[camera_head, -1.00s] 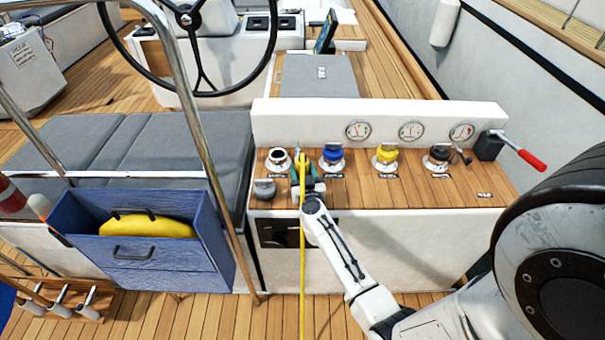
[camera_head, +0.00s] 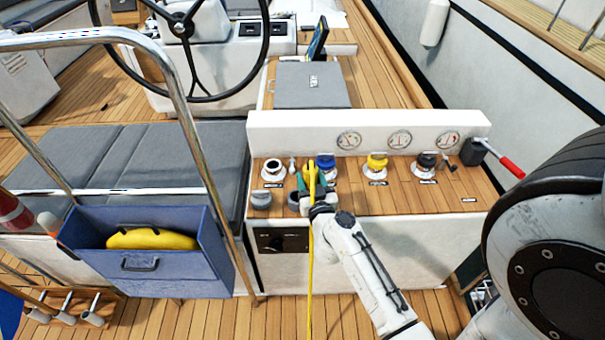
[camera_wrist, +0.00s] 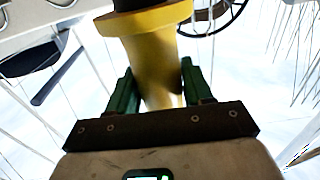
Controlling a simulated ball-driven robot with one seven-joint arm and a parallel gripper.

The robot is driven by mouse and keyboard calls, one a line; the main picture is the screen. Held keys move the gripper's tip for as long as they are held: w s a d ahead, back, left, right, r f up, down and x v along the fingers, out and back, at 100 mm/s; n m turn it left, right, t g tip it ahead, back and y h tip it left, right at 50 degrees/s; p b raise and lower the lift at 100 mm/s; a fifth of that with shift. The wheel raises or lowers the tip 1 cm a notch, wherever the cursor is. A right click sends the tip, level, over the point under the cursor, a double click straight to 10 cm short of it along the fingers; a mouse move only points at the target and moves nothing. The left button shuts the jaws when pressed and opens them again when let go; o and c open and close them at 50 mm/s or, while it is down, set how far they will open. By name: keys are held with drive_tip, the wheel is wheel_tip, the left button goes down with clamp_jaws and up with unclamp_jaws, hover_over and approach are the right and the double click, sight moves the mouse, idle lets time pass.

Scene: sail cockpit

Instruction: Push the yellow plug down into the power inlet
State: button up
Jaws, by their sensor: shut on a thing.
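My gripper (camera_head: 313,183), with green fingers (camera_wrist: 122,95), is shut on the yellow plug (camera_head: 311,170). In the wrist view the plug (camera_wrist: 150,50) stands between the fingers, with a wide collar and a dark end at the top edge. A yellow cable hangs down from it in the head view. The plug is in front of the blue-capped fitting (camera_head: 325,161) and partly covers it. An uncapped fitting (camera_head: 273,171) with a white ring and dark opening is to the left, apart from the plug. Labels are too small to read, so I cannot confirm which is the power inlet.
Yellow-capped (camera_head: 376,162) and black-capped (camera_head: 427,160) fittings are to the right on the wooden console top (camera_head: 400,197). A red-handled lever (camera_head: 511,167) is at its right end. A grey cap (camera_head: 261,199) sits front left. A steel rail (camera_head: 182,90) and blue box (camera_head: 150,280) are left.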

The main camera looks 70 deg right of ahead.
sight(317, 178)
drive_tip(key=s+a+r, duration=0.2)
drive_tip(key=s+a, duration=0.1)
drive_tip(key=shift+s+r, duration=0.1)
drive_tip(key=shift+s, duration=0.15)
drive_tip(key=shift+s+a+r, duration=0.15)
drive_tip(key=shift+a+r, duration=0.1)
drive_tip(key=shift+r, duration=1.4)
